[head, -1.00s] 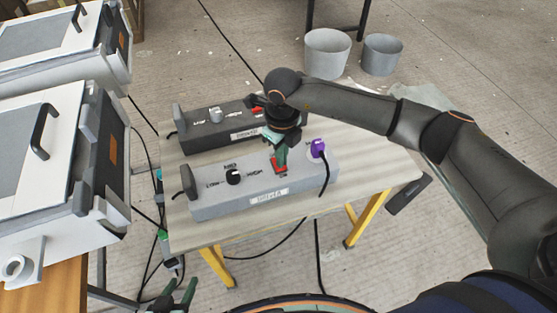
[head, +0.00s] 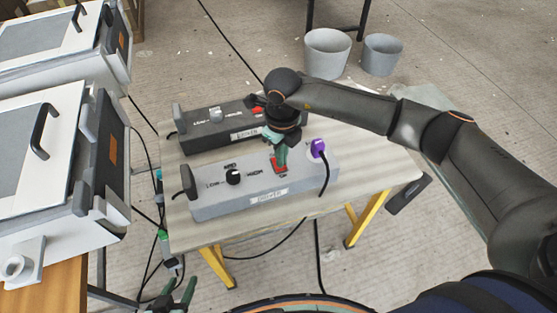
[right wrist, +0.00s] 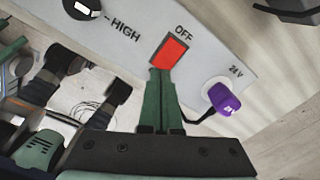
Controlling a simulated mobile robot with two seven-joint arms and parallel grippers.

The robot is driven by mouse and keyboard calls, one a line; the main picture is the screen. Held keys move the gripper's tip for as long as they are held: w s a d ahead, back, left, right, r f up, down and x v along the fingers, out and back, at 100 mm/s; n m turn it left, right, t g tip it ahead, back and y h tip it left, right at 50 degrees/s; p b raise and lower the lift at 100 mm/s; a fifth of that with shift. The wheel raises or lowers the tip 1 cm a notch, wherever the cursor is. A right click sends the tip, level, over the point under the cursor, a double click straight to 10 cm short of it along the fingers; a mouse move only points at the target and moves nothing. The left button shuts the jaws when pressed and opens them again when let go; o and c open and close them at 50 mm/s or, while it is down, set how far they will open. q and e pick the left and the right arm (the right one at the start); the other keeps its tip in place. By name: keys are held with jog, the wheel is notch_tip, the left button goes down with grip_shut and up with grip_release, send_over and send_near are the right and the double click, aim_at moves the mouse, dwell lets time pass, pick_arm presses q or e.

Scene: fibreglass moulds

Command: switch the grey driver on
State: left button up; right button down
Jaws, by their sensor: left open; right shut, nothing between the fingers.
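The grey driver (head: 258,188) lies on the table nearer to me. It has a black knob (head: 233,177), a red rocker switch and a purple plug (head: 318,147) at its right end. In the right wrist view the red switch (right wrist: 170,54) shows the word OFF beside its upper edge. My right gripper (head: 278,164) is shut and empty. Its fingertips (right wrist: 161,74) are at the switch's lower edge; I cannot tell whether they touch it. The switch's near part is partly hidden by the fingers. My left gripper (head: 176,294) is open at the bottom edge, away from the driver.
A dark driver (head: 205,130) with its own red switch stands behind the grey one on the wooden table (head: 375,175). White cases (head: 50,150) stand at the left. Two grey buckets (head: 327,53) are on the floor behind. Cables run across the floor.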

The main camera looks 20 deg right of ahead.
jog(key=shift+f+b, duration=0.75)
jog(key=shift+f, duration=0.2)
dwell(0.3)
jog(key=shift+r, duration=0.1)
jog(key=shift+r+p, duration=2.35)
jog(key=shift+r, duration=1.15)
